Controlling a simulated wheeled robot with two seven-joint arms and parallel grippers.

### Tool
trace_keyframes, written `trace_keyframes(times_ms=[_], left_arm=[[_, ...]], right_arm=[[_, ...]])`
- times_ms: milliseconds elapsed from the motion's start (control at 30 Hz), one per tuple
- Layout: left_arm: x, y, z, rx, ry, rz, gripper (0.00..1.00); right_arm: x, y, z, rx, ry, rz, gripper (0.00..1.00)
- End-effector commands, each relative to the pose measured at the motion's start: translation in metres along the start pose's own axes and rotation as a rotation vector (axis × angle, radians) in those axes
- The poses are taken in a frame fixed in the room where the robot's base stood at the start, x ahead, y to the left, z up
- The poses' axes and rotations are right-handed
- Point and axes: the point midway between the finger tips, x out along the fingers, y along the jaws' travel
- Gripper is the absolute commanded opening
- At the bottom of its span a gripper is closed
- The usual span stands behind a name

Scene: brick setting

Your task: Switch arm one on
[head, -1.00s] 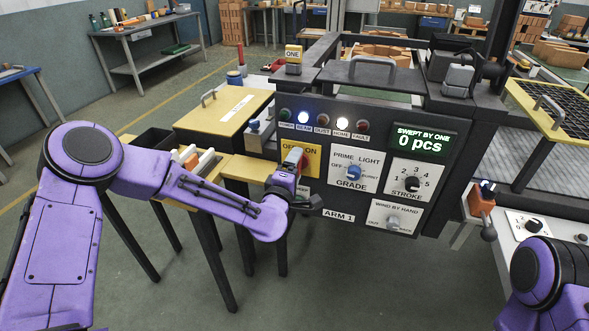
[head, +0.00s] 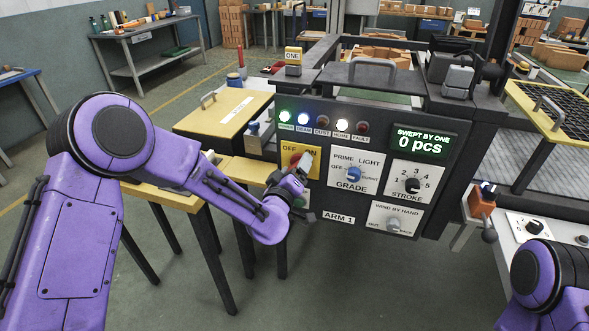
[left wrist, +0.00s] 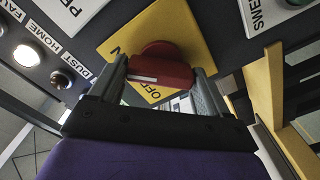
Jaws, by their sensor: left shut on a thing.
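The red rotary switch (head: 297,160) sits on the yellow OFF/ON plate (head: 287,149) of the dark ARM 1 panel (head: 352,120). My left gripper (head: 299,177) is at this switch and partly hides it. In the left wrist view my left gripper (left wrist: 160,84) has its two fingers on either side of the red knob (left wrist: 165,58), shut on it. A pale mark on the knob points toward the ON side in the head view. My right gripper is out of view.
The BEAM lamp (head: 303,118) and HOME lamp (head: 342,125) are lit. The GRADE knob (head: 353,174), STROKE knob (head: 412,185) and WIND BY HAND knob (head: 393,224) are close to the right. The display (head: 420,143) reads 0 pcs.

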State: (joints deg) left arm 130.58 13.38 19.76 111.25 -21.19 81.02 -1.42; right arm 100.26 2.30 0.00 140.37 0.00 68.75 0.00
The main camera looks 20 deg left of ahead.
Motion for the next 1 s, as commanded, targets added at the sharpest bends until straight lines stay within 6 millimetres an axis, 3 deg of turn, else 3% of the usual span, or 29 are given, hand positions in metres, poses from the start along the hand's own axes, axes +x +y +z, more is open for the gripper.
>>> trace_keyframes(times_ms=[567, 600, 667, 1000], left_arm=[[-0.0002, -0.0003, 0.0006, 0.035, -0.002, 0.000, 0.47], [-0.0002, -0.0003, 0.0006, 0.034, -0.002, 0.000, 0.84], [-0.0002, -0.0003, 0.0006, 0.034, -0.002, 0.000, 0.98], [-0.0063, -0.0003, 0.0008, 0.032, -0.001, 0.001, 0.98]], right_arm=[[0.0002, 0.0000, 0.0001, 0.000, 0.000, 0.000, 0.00], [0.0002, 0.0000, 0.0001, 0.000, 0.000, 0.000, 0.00], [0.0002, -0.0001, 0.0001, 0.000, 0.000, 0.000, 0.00], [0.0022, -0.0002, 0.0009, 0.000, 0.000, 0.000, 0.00]])
